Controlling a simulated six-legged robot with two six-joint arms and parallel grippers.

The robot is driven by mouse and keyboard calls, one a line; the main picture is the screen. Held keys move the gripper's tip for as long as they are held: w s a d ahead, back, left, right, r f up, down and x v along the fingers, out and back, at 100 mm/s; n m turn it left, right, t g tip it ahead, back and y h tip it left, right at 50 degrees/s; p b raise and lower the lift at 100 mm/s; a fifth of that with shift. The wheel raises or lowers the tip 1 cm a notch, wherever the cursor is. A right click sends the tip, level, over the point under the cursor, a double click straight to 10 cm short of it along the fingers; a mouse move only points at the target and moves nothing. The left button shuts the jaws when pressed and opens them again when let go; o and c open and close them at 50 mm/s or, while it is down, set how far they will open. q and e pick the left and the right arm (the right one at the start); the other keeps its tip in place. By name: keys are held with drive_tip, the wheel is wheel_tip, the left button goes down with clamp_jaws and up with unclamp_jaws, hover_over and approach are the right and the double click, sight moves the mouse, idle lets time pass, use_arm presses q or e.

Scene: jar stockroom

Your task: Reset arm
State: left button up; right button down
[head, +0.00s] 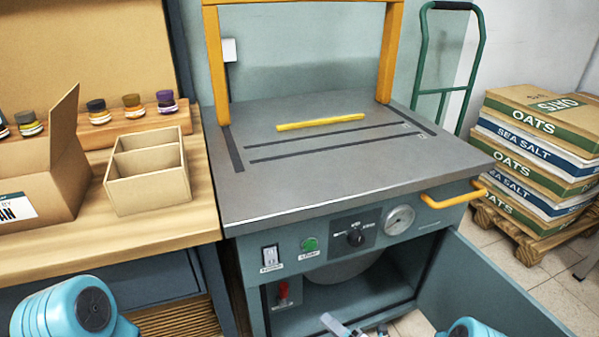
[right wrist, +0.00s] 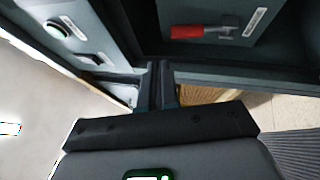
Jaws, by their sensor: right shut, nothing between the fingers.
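My right gripper (head: 345,326) shows at the bottom of the head view, low in front of the machine's open lower compartment. In the right wrist view its two dark fingers (right wrist: 160,84) are together with nothing between them. A red-handled lever (head: 283,291) is inside the compartment, to the left of the gripper. Its red handle (right wrist: 188,32) also shows in the right wrist view, beyond the fingertips and apart from them. A blue joint of my left arm is at the lower left of the head view; the left gripper is out of frame.
The grey-topped machine (head: 300,190) has a yellow frame above. Its compartment door (head: 490,295) stands open to the right. A wooden bench (head: 150,226) holds a divided box (head: 148,190), a carton (head: 50,180) and several small jars. Stacked sacks (head: 535,150) sit on a pallet (head: 520,235).

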drive_tip(key=s+a+r+n+g+y, duration=0.3)
drive_tip(key=s+a+r+n+g, duration=0.1)
drive_tip(key=s+a+n+g, duration=0.35)
drive_tip(key=s+f+n+g+h, duration=0.35)
drive_tip(key=s+n+g, duration=0.55)
drive_tip(key=s, duration=0.5)
drive_tip(key=s+d+f+n+h, duration=0.6)
drive_tip(key=s+d+n+h, duration=0.4)
drive_tip(key=n, duration=1)
drive_tip(key=w+n+t, duration=0.4)
drive_tip(key=w, duration=0.2)
wheel_tip(320, 180, up, 25)
drive_tip(key=p, duration=2.6)
drive_tip(key=shift+s+d+r+g+h, duration=0.15)
drive_tip(key=shift+d+g+h, duration=0.1)
drive_tip(key=shift+g+h, duration=0.1)
